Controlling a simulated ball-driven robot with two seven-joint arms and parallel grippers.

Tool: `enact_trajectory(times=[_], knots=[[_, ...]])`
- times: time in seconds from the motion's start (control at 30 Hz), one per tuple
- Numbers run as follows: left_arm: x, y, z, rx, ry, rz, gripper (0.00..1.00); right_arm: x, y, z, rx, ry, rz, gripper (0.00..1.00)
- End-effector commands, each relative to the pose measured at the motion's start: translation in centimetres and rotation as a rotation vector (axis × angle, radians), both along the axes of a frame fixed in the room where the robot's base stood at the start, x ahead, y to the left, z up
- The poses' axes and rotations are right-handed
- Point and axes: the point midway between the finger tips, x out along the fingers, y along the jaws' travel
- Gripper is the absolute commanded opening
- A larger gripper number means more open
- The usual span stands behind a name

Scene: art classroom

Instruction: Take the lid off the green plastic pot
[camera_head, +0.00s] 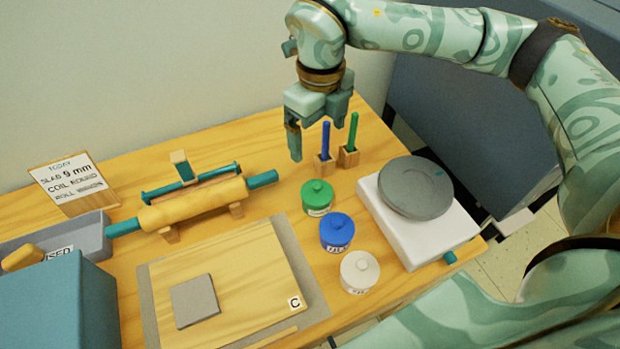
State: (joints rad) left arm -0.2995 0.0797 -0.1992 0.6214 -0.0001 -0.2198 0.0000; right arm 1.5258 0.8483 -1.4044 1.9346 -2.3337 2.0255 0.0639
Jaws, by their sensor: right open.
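The green plastic pot (319,208) stands upright on the wooden table, with a label on its front. Its green lid (317,188) with a round knob sits on top. My right gripper (311,140) hangs above the table, behind the pot and near the back edge, pointing down. It is open and empty, apart from the pot. My left gripper does not show.
A blue pot (337,235) and a white pot (359,275) stand in front of the green pot. Blue and green tools stand in wooden blocks (349,157) behind it. A rolling pin (194,206) lies left; a white banding wheel base (437,245) is right.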

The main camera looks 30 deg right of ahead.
Motion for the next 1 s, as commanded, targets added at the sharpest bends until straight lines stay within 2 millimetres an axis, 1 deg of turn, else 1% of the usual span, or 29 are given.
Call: enact_trajectory(times=[0.03, 0.07, 0.2, 0.3, 0.4, 0.67, 0.9, 1.0], knots=[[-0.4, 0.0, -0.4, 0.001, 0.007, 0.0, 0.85, -0.1, 0.0, -1.1, -0.002, 0.006, 0.0, 0.91], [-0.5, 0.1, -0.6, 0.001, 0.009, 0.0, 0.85, -0.1, 0.0, -1.8, -0.002, 0.007, 0.0, 0.91], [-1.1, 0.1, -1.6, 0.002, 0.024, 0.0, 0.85, -0.1, 0.0, -5.5, 0.0, 0.009, 0.001, 0.91], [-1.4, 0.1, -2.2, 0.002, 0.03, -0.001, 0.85, -0.1, 0.0, -7.9, 0.001, 0.008, 0.001, 0.91], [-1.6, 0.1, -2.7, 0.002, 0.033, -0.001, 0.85, 0.0, 0.0, -9.6, 0.0, 0.005, 0.001, 0.91], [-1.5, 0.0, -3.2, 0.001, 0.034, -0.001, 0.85, 0.0, 0.0, -11.3, 0.001, 0.003, 0.0, 0.91], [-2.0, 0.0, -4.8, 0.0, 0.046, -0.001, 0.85, -0.1, 0.1, -15.3, 0.001, 0.007, 0.001, 0.91], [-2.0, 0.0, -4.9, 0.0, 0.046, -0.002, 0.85, -0.1, 0.1, -16.0, 0.001, 0.003, 0.002, 0.91]])
